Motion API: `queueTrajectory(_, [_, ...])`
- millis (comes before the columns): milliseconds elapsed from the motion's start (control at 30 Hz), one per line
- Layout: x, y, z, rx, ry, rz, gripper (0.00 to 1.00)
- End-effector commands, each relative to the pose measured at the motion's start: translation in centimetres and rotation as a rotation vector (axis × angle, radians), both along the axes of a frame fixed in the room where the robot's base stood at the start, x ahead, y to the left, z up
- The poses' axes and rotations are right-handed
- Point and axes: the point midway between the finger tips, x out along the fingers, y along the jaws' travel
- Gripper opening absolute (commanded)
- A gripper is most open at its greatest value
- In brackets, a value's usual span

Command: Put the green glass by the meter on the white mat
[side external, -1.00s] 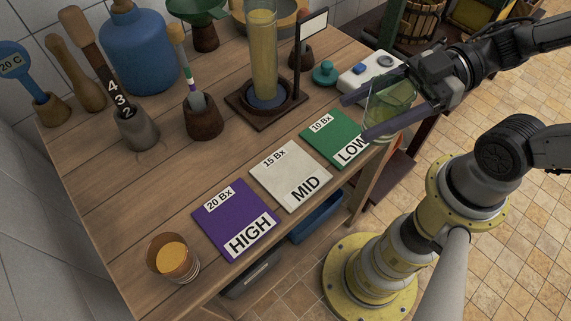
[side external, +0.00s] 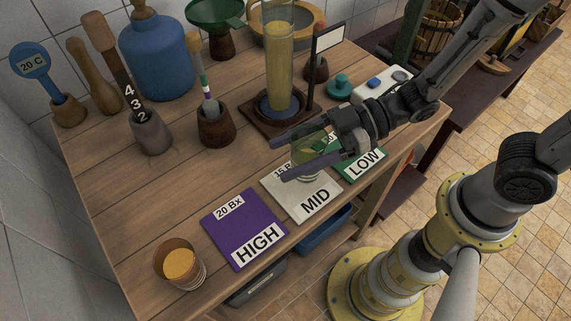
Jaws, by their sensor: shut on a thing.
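My gripper (side external: 287,157) is shut on the green glass (side external: 309,146), a clear greenish tumbler held upright between its dark fingers. The glass is over the far part of the white mat (side external: 297,206), which is labelled MID and 15 Bx. I cannot tell whether its base touches the mat. The fingers and glass hide part of the mat's 15 Bx label. The meter, a white box with a blue button (side external: 374,83), stands at the back right, partly behind my arm.
The purple HIGH mat (side external: 232,226) lies left of the white mat, the green LOW mat (side external: 372,161) right of it. A glass of amber liquid (side external: 180,264) stands front left. A tall cylinder (side external: 279,60) on a wooden base stands behind my gripper.

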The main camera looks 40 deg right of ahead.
Motion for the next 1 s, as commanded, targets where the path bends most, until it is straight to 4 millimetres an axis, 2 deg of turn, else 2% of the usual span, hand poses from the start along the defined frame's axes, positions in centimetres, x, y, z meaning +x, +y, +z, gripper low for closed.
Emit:
queueTrajectory(167, [0.5,0.6,-0.9,0.000,0.000,0.001,0.00])
queueTrajectory(433, [0.8,0.7,-4.0,0.001,0.002,-0.001,0.00])
queueTrajectory(900, [0.8,0.7,-4.6,0.002,-0.001,-0.001,0.00])
queueTrajectory(933, [0.8,0.7,-4.6,0.001,0.000,-0.001,0.73])
queueTrajectory(1000, [0.8,0.7,-4.6,0.001,-0.001,-0.001,0.86])
